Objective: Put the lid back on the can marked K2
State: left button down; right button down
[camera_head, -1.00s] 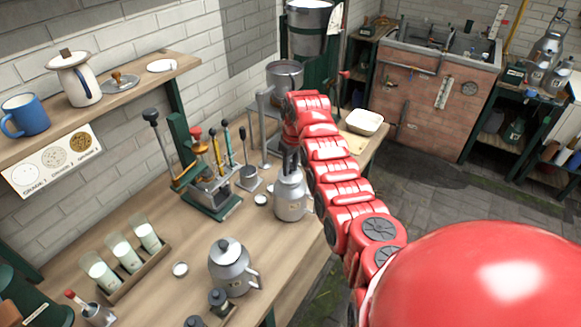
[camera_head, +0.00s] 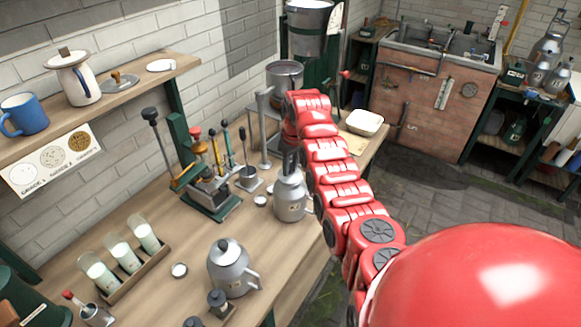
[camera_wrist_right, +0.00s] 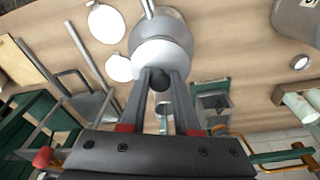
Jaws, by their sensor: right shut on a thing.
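A grey metal can (camera_head: 290,204) with a small label, too small to read, stands near the bench's right edge. My right gripper (camera_head: 290,163) is above it, pointing down. In the right wrist view my right gripper (camera_wrist_right: 161,78) is shut on the dark knob of a pale round lid (camera_wrist_right: 158,53). The lid is over the can's mouth, with the can body (camera_wrist_right: 165,24) behind it. I cannot tell whether the lid is seated or slightly above the rim. A second can (camera_head: 231,272), with a knobbed lid on, stands nearer the front. My left gripper is not in view.
A lever press (camera_head: 212,190) stands left of the can. Small pale discs (camera_head: 260,200) lie beside it, and another (camera_head: 179,270) lies nearer. A rack of glasses (camera_head: 135,277) is at the left front. A white basin (camera_head: 364,122) is at the far end.

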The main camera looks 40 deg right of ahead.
jog(key=shift+f+b, duration=0.2)
jog(key=shift+b, duration=0.6)
dwell(0.8)
dwell(0.3)
jog(key=c, duration=0.6)
grip_release()
jog(key=shift+o, duration=0.4)
jog(key=o, duration=0.4)
jog(key=shift+o, duration=0.2)
jog(key=shift+r, duration=0.2)
jog(key=shift+r, duration=3.3)
